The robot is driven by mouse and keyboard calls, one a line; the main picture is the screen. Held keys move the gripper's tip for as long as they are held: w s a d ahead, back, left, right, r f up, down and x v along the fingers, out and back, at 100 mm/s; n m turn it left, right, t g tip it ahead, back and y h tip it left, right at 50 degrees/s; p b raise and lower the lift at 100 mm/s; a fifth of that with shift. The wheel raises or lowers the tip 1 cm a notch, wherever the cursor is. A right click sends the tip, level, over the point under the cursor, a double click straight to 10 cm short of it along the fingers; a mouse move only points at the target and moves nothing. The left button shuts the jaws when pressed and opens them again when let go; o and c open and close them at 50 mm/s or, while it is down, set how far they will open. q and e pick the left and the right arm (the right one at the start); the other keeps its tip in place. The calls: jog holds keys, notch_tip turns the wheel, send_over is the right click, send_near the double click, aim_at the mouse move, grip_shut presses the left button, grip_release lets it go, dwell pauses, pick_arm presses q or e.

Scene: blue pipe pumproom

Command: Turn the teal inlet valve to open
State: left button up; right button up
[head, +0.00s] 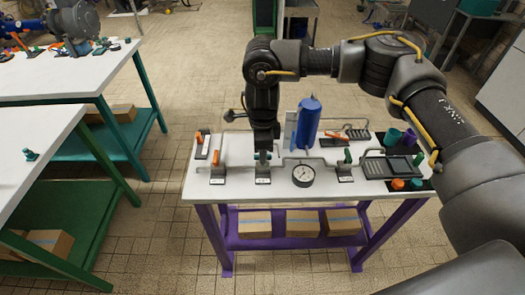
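The teal valve (263,157) stands on a dark labelled base (263,176) near the front edge of the white-topped table, left of the round gauge (303,175). Only a small part of its teal handle shows under my gripper. My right gripper (265,152) points straight down at this valve, with its fingertips at or just above the handle. The fingers are dark and small here, and I cannot tell whether they are open or shut, or touching the handle. My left gripper is not in view.
An orange-handled valve (218,160) stands left of the teal one, and a dark green one (347,158) stands right of the gauge. A blue tank (308,122) rises close behind. Orange, teal and purple parts and dark trays (390,167) fill the table's right end.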

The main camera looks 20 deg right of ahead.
jog(key=shift+o, duration=0.5)
jog(key=shift+r, duration=0.1)
notch_tip(320, 180, up, 11)
jog(key=shift+a+f, duration=0.1)
jog(key=shift+f, duration=0.15)
dwell(0.3)
